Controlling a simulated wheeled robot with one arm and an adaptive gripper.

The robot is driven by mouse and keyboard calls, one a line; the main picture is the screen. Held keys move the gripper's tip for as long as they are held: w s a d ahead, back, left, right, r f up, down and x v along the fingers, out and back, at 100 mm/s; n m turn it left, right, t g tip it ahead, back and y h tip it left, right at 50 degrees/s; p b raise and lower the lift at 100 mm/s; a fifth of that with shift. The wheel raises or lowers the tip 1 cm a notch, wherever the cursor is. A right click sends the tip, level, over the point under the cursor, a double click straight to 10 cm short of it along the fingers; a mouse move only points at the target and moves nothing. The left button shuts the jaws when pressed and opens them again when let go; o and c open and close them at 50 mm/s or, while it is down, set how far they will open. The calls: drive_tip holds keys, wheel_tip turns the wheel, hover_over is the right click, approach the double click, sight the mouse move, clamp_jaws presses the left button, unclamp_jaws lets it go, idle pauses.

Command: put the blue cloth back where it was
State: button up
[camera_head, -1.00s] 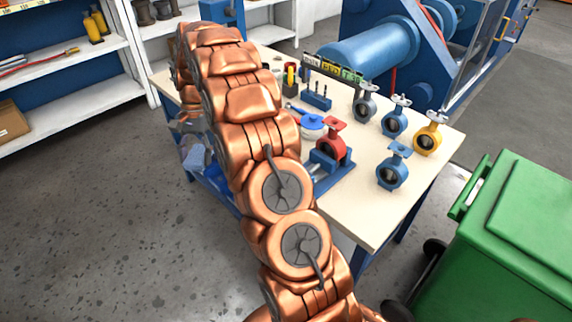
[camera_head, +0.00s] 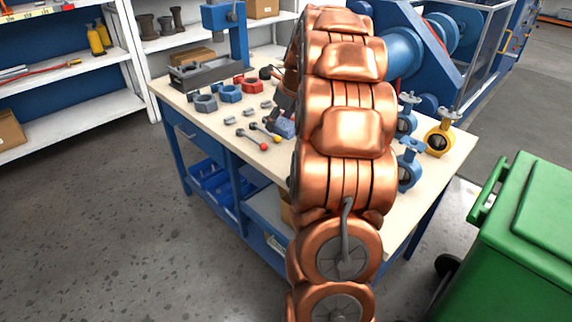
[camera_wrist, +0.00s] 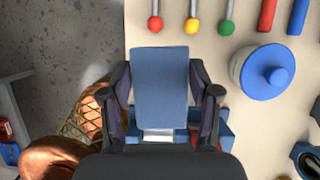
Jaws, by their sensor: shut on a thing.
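The blue cloth (camera_wrist: 160,75) is between the two dark fingers of my gripper (camera_wrist: 165,92) in the wrist view. It looks like a flat blue-grey rectangle. My gripper is shut on it. In the head view the cloth (camera_head: 283,127) shows just left of my copper arm, over the workbench (camera_head: 262,160). I cannot tell whether it touches the bench top. My arm hides much of the gripper there. A blue vise (camera_wrist: 180,135) lies partly hidden behind the cloth and fingers in the wrist view.
A round tub with a blue lid (camera_wrist: 268,78) stands right of the cloth. Tools with red, yellow and green ends (camera_wrist: 192,25) lie above it in the wrist view. Valves, including a yellow one (camera_head: 440,138), stand at the bench's right. A green bin (camera_head: 520,240) is beside the bench.

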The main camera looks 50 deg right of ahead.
sight(280, 154)
drive_tip(key=shift+s+d+f+m, duration=0.2)
drive_tip(key=shift+s+d+m, duration=0.05)
drive_tip(key=shift+d+m, duration=0.15)
drive_tip(key=shift+f, duration=4.8)
drive_tip(key=shift+f, duration=0.1)
drive_tip(key=o, duration=1.1)
